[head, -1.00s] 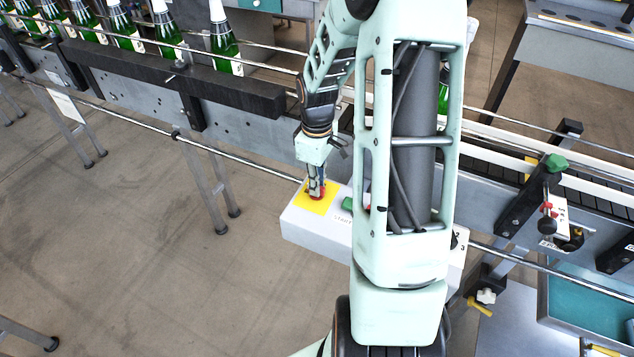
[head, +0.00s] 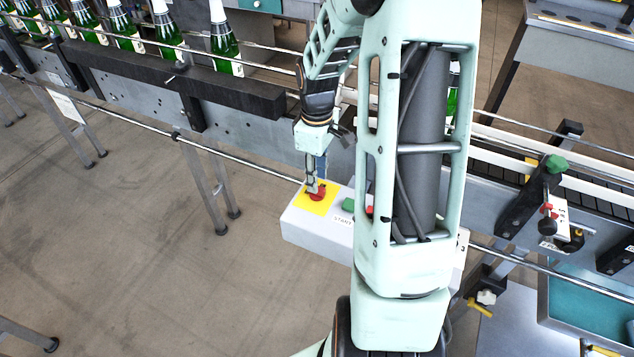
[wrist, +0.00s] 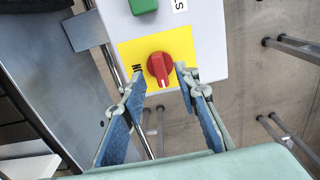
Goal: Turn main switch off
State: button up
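The main switch (wrist: 161,68) is a red rotary knob on a yellow square plate (wrist: 126,50) at one end of a white control box (wrist: 206,22). In the wrist view the knob's white mark points toward my gripper. In the head view the knob (head: 318,193) sits on the box left of my arm. My gripper (wrist: 158,73) is open, with one fingertip on each side of the knob. There are gaps between the fingertips and the knob in the wrist view. In the head view my gripper (head: 314,188) is directly over the knob.
A green button (head: 348,205) is beside the yellow plate, with a red button (head: 369,210) further right, partly hidden by my arm. A conveyor with several green bottles (head: 224,42) runs behind the box. The floor in front is clear.

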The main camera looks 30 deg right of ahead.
notch_tip(320, 180, up, 9)
dwell(0.7)
